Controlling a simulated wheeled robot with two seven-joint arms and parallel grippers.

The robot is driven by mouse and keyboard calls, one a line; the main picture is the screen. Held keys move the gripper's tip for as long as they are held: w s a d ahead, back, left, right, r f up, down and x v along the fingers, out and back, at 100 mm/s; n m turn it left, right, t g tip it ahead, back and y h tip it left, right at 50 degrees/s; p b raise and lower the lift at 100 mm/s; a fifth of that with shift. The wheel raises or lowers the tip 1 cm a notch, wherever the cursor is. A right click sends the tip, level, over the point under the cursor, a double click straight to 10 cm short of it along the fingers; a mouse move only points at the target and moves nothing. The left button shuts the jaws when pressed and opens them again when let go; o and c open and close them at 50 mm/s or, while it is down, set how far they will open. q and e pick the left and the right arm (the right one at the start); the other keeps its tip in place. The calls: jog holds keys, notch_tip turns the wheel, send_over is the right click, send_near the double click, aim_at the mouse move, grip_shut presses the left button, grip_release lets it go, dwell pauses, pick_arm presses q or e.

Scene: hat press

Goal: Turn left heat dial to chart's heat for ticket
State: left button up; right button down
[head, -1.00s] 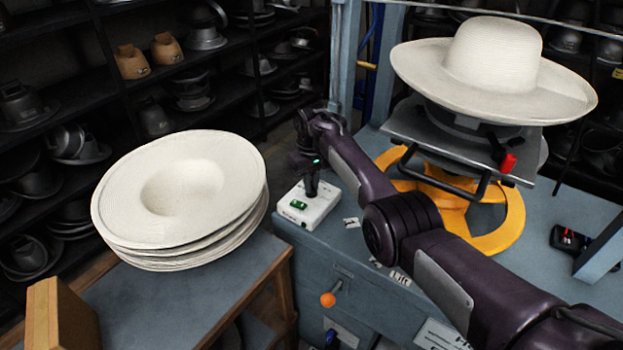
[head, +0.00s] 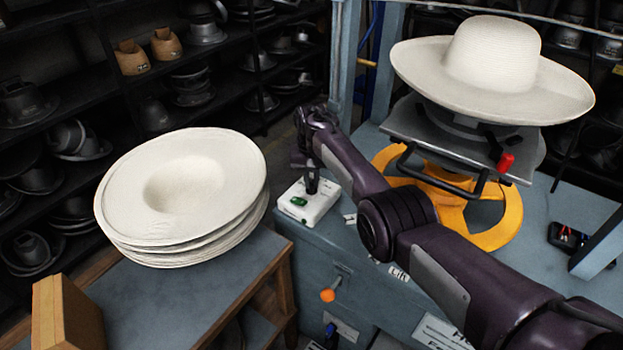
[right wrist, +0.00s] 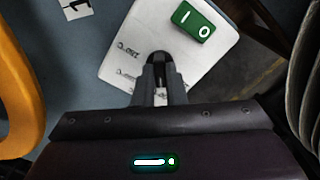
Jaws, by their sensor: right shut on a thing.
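The white heat control box (head: 318,211) stands on the corner of the blue-grey bench, with a green rocker switch (head: 299,201). My right gripper (head: 312,190) points down over the box. In the right wrist view its fingers (right wrist: 160,78) are shut on the dark heat dial (right wrist: 158,60). The fingers hide most of the dial, so its setting cannot be read. The wrist view also shows the box (right wrist: 120,50), with small temperature marks left of the dial, and the switch (right wrist: 193,21). I cannot make out a chart or ticket. My left gripper is not in view.
A cream hat (head: 490,65) sits on the press above a yellow ring-shaped base (head: 500,230). Stacked cream hats (head: 185,185) lie on a side table. Dark shelves stand behind.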

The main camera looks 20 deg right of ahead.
aim_at(311, 183)
jog(key=c, duration=1.5)
grip_release()
jog(key=shift+w, duration=0.1)
notch_tip(311, 183, up, 8)
jog(key=p, duration=0.7)
jog(key=shift+p, duration=0.3)
jog(key=shift+f, duration=0.1)
